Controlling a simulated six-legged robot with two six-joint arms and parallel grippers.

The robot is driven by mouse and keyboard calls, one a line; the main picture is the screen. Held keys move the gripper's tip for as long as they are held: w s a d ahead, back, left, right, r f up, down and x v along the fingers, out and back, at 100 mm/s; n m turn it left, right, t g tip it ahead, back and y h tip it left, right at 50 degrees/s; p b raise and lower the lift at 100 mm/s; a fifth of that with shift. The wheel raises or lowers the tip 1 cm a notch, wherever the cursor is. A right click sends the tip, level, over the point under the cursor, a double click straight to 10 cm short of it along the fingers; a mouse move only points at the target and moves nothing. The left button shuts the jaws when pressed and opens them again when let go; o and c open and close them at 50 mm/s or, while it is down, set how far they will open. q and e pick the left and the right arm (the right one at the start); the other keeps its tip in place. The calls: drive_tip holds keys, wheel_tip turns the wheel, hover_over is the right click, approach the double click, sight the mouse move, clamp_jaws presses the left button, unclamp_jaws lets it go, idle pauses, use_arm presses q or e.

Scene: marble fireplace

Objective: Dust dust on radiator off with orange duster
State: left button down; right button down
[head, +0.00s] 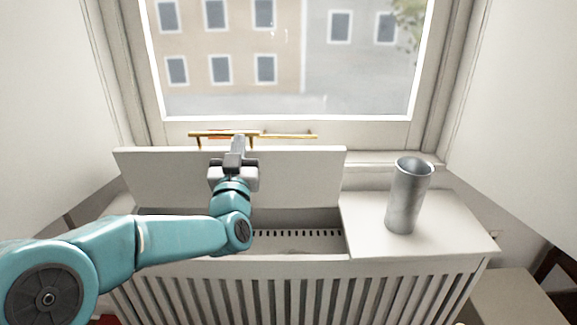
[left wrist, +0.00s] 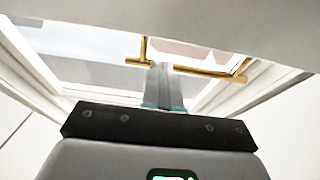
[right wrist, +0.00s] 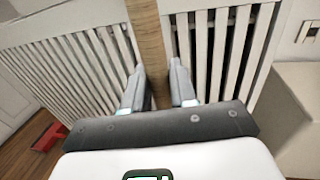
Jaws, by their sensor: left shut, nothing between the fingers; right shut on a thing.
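The radiator (head: 300,240) shows as a slotted top inside the white cover, through the opening under the raised lid (head: 300,175). I cannot make out dust on it. My left gripper (head: 238,142) is shut and empty, at the lid's upper edge near a brass bar; contact is unclear. It also shows in the left wrist view (left wrist: 164,82). My right gripper (right wrist: 158,85) is shut on a wooden handle (right wrist: 147,40) in front of the cover's slats. The handle's ends are out of view, so I cannot see an orange duster head.
A grey metal cylinder (head: 409,197) stands upright on the cover's closed right part (head: 460,225). A brass bar (head: 285,136) lies in front of the window, behind the lid. A red object (right wrist: 48,135) lies on the wooden floor.

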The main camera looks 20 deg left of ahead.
use_arm(q)
drive_tip(key=shift+r, duration=0.1)
use_arm(e)
drive_tip(key=shift+r, duration=0.15)
